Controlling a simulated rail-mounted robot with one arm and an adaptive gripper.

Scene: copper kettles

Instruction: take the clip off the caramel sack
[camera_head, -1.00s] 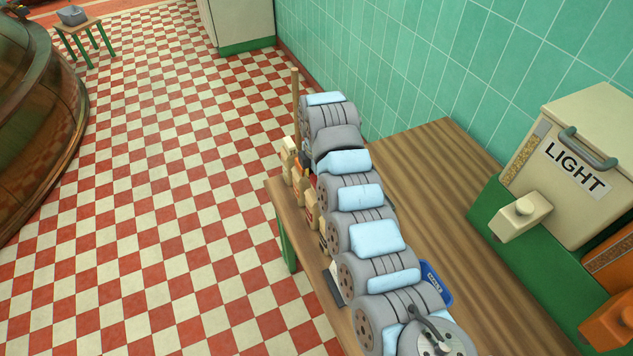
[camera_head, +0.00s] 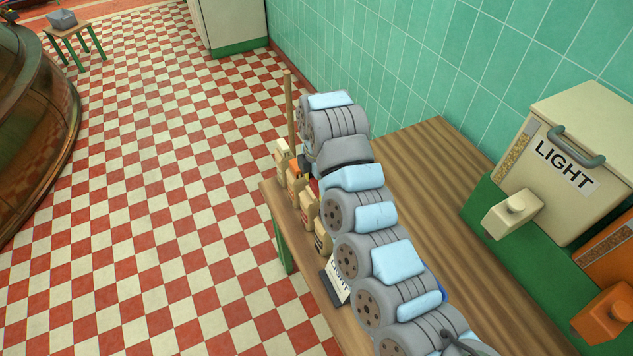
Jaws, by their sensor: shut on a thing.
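Several small tan sacks stand in a row along the left edge of the wooden table: a pale one (camera_head: 282,158) at the far end, one with an orange band (camera_head: 296,181), and others (camera_head: 309,207) closer. Their labels are too small to read, so I cannot tell which is caramel. My grey and pale blue arm runs along the row and covers much of it. My gripper (camera_head: 304,164) shows only as a small dark part beside the far sacks, shut on what seems to be the clip. Its fingertips and the clip are mostly hidden.
A "LIGHT" sign (camera_head: 340,279) stands near the sacks. A cream bin marked LIGHT (camera_head: 570,110) and an orange bin (camera_head: 610,255) stand at right on a green base. A wooden post (camera_head: 290,110) rises by the far sacks. The table's middle (camera_head: 430,210) is bare.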

